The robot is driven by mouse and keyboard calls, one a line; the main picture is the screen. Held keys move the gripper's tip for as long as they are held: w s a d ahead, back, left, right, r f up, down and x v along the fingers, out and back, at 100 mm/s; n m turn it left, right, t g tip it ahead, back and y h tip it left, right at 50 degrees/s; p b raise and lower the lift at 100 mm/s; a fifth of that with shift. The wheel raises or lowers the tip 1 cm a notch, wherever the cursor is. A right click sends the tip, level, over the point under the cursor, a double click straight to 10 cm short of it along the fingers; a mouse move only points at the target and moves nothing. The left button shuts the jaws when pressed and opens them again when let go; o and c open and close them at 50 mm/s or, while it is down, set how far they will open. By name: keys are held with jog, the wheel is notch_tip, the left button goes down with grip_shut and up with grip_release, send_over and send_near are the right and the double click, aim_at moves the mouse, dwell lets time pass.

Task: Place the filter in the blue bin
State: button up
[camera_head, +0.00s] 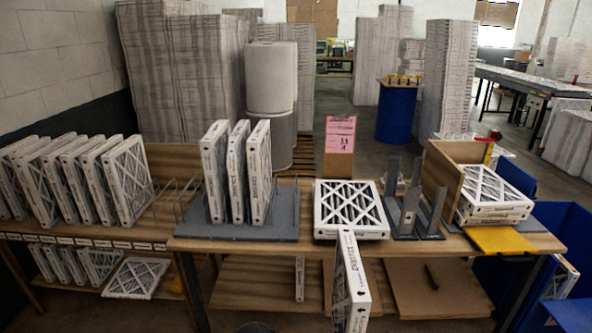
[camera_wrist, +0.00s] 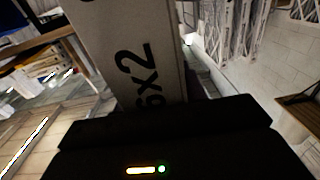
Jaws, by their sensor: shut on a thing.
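A white-framed filter (camera_head: 358,285) stands upright, edge towards me, in front of the table's front edge in the head view. In the wrist view the cardboard side of a filter (camera_wrist: 125,50), printed with large black characters, rises from my gripper (camera_wrist: 155,103). My gripper is shut on this filter; its fingertips are mostly hidden behind its dark body. In the head view I cannot make out the gripper. The blue bin (camera_head: 574,228) stands at the right edge of the head view, right of the table, partly cut off. A filter (camera_head: 565,275) shows inside it.
The wooden table (camera_head: 230,247) carries upright filters (camera_head: 238,170), a flat filter (camera_head: 350,208), a grey bracket fixture (camera_head: 412,205) and stacked filters (camera_head: 495,195) by a wooden box. A yellow plate (camera_head: 502,240) juts out near the bin. A rack of filters (camera_head: 75,180) stands left.

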jog(key=s+f, duration=0.4)
jog(key=f, duration=0.1)
jog(key=shift+s+f, duration=0.2)
jog(key=shift+f, duration=0.05)
dwell(0.4)
